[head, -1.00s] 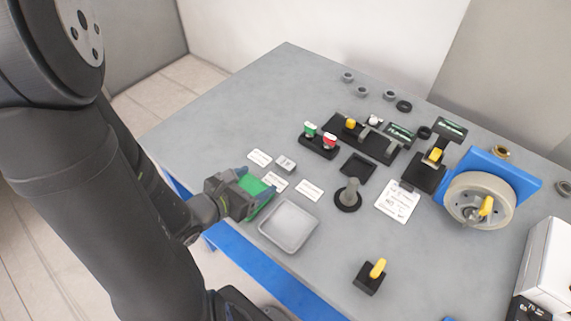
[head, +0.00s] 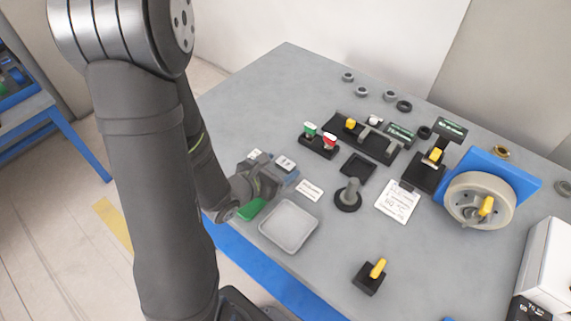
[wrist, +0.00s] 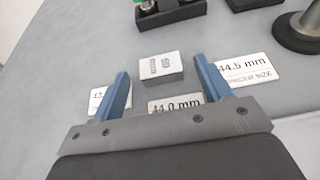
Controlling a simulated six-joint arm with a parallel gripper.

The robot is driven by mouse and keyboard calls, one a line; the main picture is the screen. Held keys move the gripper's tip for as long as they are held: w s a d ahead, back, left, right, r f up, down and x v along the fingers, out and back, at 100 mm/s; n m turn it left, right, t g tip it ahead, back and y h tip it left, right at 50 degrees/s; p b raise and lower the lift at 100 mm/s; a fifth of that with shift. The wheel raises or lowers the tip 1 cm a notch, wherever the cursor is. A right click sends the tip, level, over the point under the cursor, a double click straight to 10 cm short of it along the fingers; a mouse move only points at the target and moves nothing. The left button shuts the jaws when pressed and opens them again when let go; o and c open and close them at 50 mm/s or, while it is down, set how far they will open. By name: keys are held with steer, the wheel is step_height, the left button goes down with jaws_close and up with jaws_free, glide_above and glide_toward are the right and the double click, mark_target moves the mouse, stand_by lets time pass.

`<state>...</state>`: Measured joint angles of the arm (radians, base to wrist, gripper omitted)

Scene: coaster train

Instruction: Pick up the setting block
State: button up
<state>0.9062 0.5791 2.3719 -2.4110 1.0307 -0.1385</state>
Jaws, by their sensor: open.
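The setting block appears to be the small grey metal block with dark markings (wrist: 162,67); it lies flat on the table. In the head view the block (head: 286,163) shows just beyond my gripper (head: 284,177). My gripper (wrist: 161,72) is open and empty, with its blue fingers pointing toward the block. In the wrist view the block appears between the two fingertips, near their far ends, and I see no contact. A "44.0 mm" card (wrist: 174,105) lies on the near side of the block, partly hidden by my gripper.
A "44.5 mm" card (wrist: 250,68) lies to the right, and another card (wrist: 97,100) to the left, partly hidden. An empty grey tray (head: 289,226) and a green pad (head: 251,210) are near the front edge. A black-based post (head: 348,195) stands farther right.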

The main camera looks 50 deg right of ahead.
steer(key=shift+d+f, duration=0.25)
steer(key=shift+d, duration=0.35)
steer(key=shift+c, duration=0.4)
steer(key=c, duration=1.2)
steer(key=shift+o, duration=0.2)
steer(key=shift+r, duration=0.2)
steer(key=shift+r, duration=0.85)
step_height(320, 180, up, 2)
steer(key=shift+r, duration=0.1)
steer(key=s+a+r, duration=0.1)
steer(key=s+r, duration=0.5)
steer(key=s, duration=0.5)
steer(key=shift+s+a+r, duration=0.25)
steer(key=shift+r, duration=0.1)
